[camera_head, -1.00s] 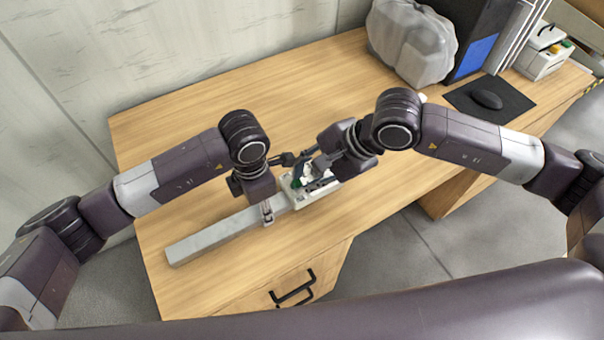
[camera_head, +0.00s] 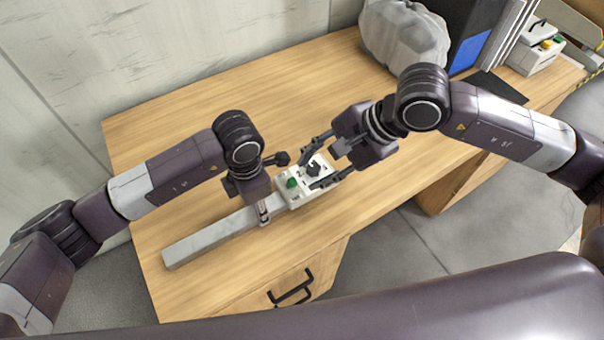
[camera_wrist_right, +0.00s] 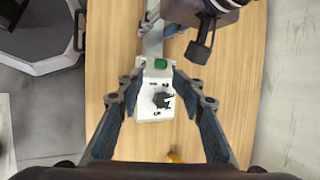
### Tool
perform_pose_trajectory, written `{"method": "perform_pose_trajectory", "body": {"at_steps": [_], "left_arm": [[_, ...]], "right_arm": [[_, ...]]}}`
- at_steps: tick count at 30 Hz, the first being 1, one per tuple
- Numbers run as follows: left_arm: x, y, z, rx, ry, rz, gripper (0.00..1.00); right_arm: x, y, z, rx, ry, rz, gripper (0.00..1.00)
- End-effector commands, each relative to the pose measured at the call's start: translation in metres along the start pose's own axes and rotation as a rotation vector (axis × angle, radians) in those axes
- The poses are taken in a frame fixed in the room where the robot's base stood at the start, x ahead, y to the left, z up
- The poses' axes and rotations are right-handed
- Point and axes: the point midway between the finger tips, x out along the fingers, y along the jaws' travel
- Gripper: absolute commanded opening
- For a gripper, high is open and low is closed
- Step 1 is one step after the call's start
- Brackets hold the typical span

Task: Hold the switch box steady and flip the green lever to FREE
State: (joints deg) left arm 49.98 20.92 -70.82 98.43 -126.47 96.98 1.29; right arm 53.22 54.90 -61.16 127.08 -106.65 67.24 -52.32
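The white switch box (camera_head: 298,196) sits on the desk at the end of a long grey bar (camera_head: 212,238). A green part (camera_head: 292,183) and a black knob-like part (camera_head: 313,169) stand on its top. The right wrist view shows the box (camera_wrist_right: 145,108), green part (camera_wrist_right: 160,63) and black part (camera_wrist_right: 162,100) between my right fingers. My right gripper (camera_head: 308,167) is open, one finger over each side of the box; contact is unclear. My left gripper (camera_head: 264,210) is down at the bar beside the box; its grip is hidden. Lettering is unreadable.
The desk (camera_head: 190,125) is clear behind the arms. A grey bag-like bundle (camera_head: 403,38), a blue-black binder (camera_head: 470,45), a dark mat (camera_head: 497,88) and another white box with buttons (camera_head: 537,55) stand at the back right. A drawer handle (camera_head: 290,290) is on the front.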

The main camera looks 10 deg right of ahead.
Motion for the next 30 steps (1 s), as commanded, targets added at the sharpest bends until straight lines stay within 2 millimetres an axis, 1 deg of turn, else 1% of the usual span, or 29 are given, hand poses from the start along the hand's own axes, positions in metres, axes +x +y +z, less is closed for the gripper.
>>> {"method": "perform_pose_trajectory", "body": {"at_steps": [1, 3, 6, 9, 14, 24, 25, 30], "left_arm": [[0.000, 0.001, 0.000, -0.002, 0.000, 0.002, 0.00], [0.000, 0.001, 0.000, -0.002, 0.000, 0.001, 0.00], [0.000, 0.000, 0.000, -0.002, 0.000, 0.001, 0.00], [0.000, 0.000, 0.000, -0.001, 0.000, 0.001, 0.00], [0.000, 0.000, 0.000, -0.001, 0.000, 0.000, 0.00], [0.001, -0.001, 0.000, -0.001, 0.001, -0.001, 0.00], [0.001, -0.001, 0.000, 0.000, 0.001, -0.001, 0.34], [0.001, -0.001, 0.000, 0.000, 0.001, -0.001, 0.52]], "right_arm": [[-0.012, 0.000, -0.001, -0.001, 0.003, -0.002, 0.33], [-0.026, 0.000, -0.001, -0.001, 0.003, -0.002, 0.33], [-0.042, 0.000, -0.001, 0.000, 0.003, -0.001, 0.33], [-0.054, 0.001, 0.000, 0.000, 0.001, 0.001, 0.33], [-0.062, 0.001, 0.000, 0.000, 0.000, 0.002, 0.33], [-0.062, 0.001, 0.000, 0.000, 0.000, 0.002, 0.33], [-0.062, 0.001, 0.000, 0.000, 0.000, 0.002, 0.33], [-0.062, 0.001, 0.000, 0.000, 0.000, 0.002, 0.33]]}}
